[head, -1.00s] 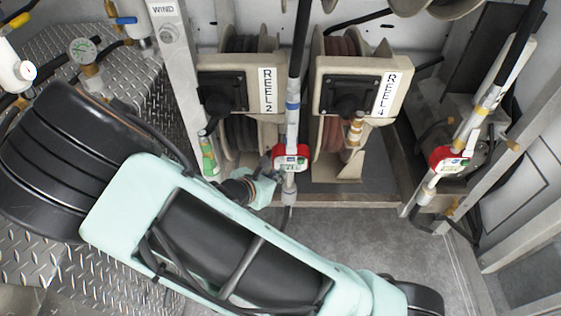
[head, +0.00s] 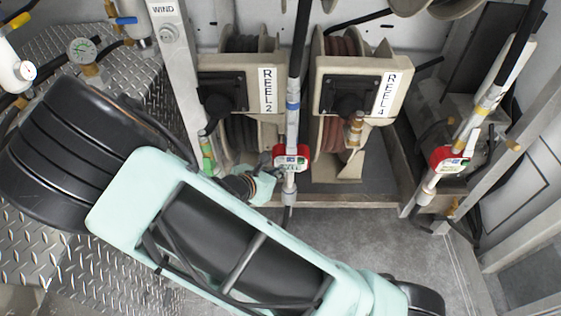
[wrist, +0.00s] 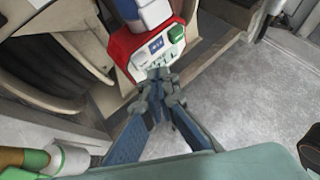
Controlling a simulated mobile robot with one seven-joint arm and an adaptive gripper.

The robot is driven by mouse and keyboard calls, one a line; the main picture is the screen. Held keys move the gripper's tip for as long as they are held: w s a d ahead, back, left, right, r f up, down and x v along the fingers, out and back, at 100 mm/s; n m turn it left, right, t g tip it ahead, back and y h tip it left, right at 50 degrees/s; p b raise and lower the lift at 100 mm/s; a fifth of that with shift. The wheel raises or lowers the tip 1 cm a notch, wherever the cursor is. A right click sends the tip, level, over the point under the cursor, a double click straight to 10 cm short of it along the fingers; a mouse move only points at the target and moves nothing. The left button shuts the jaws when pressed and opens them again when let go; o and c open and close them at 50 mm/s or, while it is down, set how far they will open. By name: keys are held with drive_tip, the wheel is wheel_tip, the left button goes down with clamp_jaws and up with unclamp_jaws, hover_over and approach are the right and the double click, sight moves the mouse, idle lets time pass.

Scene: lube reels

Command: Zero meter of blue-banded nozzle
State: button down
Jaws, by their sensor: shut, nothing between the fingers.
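The blue-banded nozzle (head: 292,98) hangs upright between the two middle reels, with a red meter (head: 292,158) on its lower part. In the wrist view the red meter (wrist: 122,44) has a white face with a small display (wrist: 156,45), a green button (wrist: 176,33) and small markings below. My gripper (wrist: 161,76) is shut and empty. Its fingertips are at the lower edge of the meter face, below the green button, and cover part of it. I cannot tell whether they touch. In the head view my gripper (head: 271,166) is at the meter's left side.
A yellow-banded nozzle (head: 486,100) with a similar red meter (head: 450,159) stands at the right. Reel 2 (head: 240,90) and reel 4 (head: 350,88) are close behind. A green-marked nozzle (head: 207,152) is left of the meter. The grey floor (head: 350,235) below is clear.

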drive_tip(key=shift+w, duration=0.1)
idle(0.6)
drive_tip(key=shift+w, duration=0.3)
drive_tip(key=shift+w, duration=0.7)
idle(0.7)
drive_tip(key=shift+s, duration=0.1)
drive_tip(key=shift+s+b, duration=0.3)
drive_tip(key=shift+s, duration=0.7)
drive_tip(key=shift+s, duration=0.1)
drive_tip(key=shift+s, duration=2.45)
drive_tip(key=shift+r, duration=0.15)
